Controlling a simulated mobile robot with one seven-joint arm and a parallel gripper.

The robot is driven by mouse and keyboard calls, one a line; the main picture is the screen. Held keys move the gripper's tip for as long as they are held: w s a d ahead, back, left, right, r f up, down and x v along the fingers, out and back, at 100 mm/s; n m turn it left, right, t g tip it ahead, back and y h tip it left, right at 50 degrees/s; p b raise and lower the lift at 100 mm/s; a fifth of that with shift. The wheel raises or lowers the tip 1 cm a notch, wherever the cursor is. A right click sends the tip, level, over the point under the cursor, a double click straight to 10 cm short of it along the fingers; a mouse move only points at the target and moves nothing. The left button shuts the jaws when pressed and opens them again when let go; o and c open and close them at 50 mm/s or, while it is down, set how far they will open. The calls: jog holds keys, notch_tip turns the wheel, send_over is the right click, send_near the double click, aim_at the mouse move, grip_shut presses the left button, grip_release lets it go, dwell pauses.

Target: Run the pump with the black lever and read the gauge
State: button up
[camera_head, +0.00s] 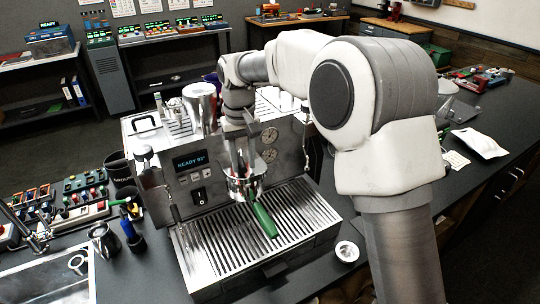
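A steel espresso machine (185,212) stands on the bench, its display (190,160) reading "READY 93°". Two round gauges, an upper one (269,136) and a lower one (269,155), sit on its front right of my gripper; their needles are too small to read. My gripper (240,172) points down in front of the group head, just above a portafilter with a green handle (264,220). Its fingertips overlap the group, so I cannot tell whether they hold anything. I cannot clearly make out the black lever; it may be hidden behind my gripper. A black switch (199,196) is below the display.
A steel drip tray (240,238) lies below the group. A steel cup (200,105) stands on the machine's top. A small white cup (347,251) is right of the tray. A panel of coloured buttons (75,195) and a jug (103,240) are at left. My arm covers the right side.

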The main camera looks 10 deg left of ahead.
jog(key=shift+w+d+n+p, duration=0.45)
jog(key=shift+d+n, duration=0.25)
jog(key=shift+n, duration=0.3)
jog(key=shift+w+d+n, duration=0.4)
jog(key=shift+w+n, duration=0.05)
jog(key=shift+n, duration=0.45)
jog(key=shift+w+d+n, duration=0.4)
jog(key=shift+w+n, duration=0.05)
jog(key=shift+n, duration=0.45)
jog(key=o, duration=0.4)
notch_tip(320, 180, up, 7)
